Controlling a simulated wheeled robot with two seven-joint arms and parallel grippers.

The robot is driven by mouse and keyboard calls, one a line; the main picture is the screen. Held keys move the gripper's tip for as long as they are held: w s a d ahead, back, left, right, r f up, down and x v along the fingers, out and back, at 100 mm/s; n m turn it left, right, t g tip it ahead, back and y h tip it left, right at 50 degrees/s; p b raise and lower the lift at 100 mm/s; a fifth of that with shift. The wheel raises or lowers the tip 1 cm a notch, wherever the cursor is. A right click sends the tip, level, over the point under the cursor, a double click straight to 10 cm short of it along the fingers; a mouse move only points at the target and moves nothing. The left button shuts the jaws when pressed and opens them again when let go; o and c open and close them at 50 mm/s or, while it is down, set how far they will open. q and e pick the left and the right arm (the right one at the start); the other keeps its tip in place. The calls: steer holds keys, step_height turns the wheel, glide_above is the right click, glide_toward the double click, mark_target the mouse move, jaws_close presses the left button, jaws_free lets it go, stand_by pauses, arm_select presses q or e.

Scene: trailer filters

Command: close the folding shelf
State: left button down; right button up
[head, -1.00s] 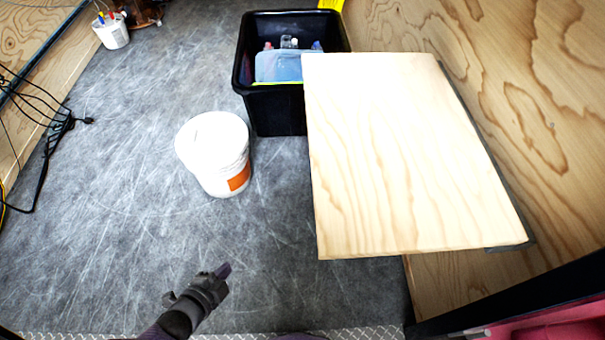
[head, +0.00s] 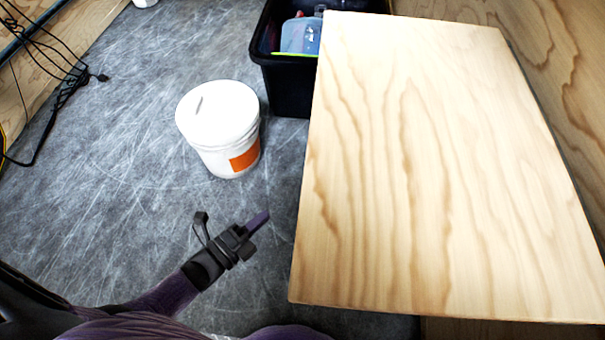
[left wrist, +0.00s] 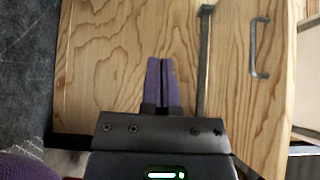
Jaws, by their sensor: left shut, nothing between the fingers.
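The folding shelf (head: 440,170) is a pale wooden board standing out level from the wooden wall on the right in the head view. My left gripper (head: 262,218) is shut and empty, to the left of the board's near left edge and apart from it in the picture. In the left wrist view my left gripper's purple fingers (left wrist: 161,82) are together in front of wood panelling; a grey metal bar (left wrist: 204,60) runs beside them. My right gripper is not in view.
A white lidded bucket (head: 218,115) stands on the grey floor left of the shelf. A black bin (head: 285,88) with bottles stands behind it. Black cables (head: 50,110) lie at the far left. A metal handle (left wrist: 253,48) shows in the left wrist view.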

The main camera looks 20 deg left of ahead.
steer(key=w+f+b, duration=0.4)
steer(key=b, duration=0.3)
arm_select(q)
steer(key=w+d+r+m+g+h+p, duration=0.1)
steer(key=d+r+m+g+h, duration=0.3)
steer(key=r+m+h, duration=0.5)
steer(key=w+d+r+m+g+h+p, duration=0.1)
steer(key=d+r+m+g+h+p, duration=0.3)
steer(key=r+m+h, duration=0.6)
steer(key=shift+w+d+r+m+g, duration=0.15)
steer(key=shift+d+r+m+g, duration=0.35)
steer(key=shift+m, duration=3.9)
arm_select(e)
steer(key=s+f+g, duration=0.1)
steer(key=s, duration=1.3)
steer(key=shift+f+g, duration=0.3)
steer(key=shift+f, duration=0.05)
arm_select(q)
steer(key=shift+a+r, duration=0.15)
steer(key=shift+r, duration=0.05)
